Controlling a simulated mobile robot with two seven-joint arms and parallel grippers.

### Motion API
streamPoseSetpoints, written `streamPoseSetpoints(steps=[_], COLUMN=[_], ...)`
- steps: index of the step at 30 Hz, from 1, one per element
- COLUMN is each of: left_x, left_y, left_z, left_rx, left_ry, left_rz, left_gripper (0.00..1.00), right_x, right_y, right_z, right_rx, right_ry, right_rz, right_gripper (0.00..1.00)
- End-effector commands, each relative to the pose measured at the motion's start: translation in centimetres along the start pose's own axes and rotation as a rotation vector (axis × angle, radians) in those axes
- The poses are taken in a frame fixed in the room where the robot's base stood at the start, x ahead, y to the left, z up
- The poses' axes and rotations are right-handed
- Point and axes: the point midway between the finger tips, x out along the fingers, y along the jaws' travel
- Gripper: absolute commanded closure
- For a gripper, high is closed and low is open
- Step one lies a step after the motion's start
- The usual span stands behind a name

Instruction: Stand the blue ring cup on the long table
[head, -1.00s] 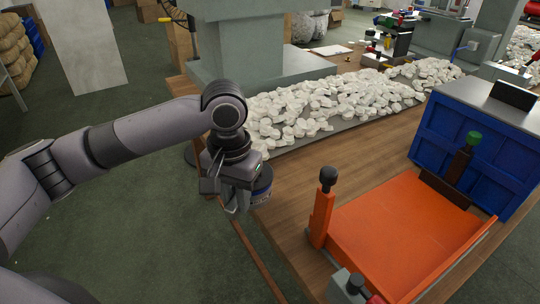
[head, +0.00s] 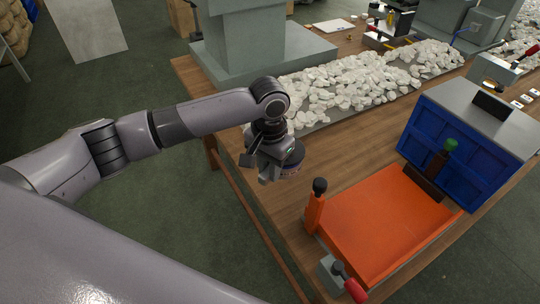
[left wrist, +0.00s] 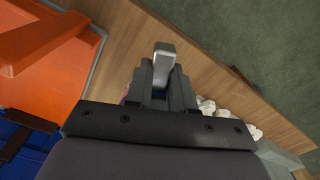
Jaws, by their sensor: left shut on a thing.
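My left gripper (head: 276,166) is shut on the blue ring cup (head: 291,169), which shows as a small dark, banded shape at the jaws in the head view. The gripper hides much of the cup. Gripper and cup are over the left part of the long wooden table (head: 350,153), left of the orange tray. I cannot tell from the head view whether the cup touches the table top. In the left wrist view my left gripper (left wrist: 160,75) points at the wooden top, and the cup is largely hidden. My right gripper is not in view.
An orange tray (head: 385,222) with upright posts and a blue crate (head: 460,148) stand to the right. White pieces (head: 350,85) cover a strip behind the gripper, beside a grey machine base (head: 260,55). Bare wood lies between the strip and the tray.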

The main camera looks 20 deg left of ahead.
Motion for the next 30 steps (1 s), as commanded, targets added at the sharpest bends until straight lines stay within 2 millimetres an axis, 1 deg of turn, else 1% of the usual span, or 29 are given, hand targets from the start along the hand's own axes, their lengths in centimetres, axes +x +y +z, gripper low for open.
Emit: streamPoseSetpoints(steps=[1,17,30], left_x=[-0.3,-0.1,3.6], left_y=[0.1,0.1,0.1], left_z=[-0.1,-0.1,-0.1], left_rx=[0.005,0.010,0.010], left_ry=[0.001,0.003,0.002], left_rz=[0.000,-0.001,0.000], left_gripper=[1.00,1.00,1.00], right_x=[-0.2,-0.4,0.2], right_y=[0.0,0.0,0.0], right_z=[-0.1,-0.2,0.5], right_rx=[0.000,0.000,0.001], right_ry=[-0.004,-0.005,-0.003], right_rz=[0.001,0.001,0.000], right_gripper=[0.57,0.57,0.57])
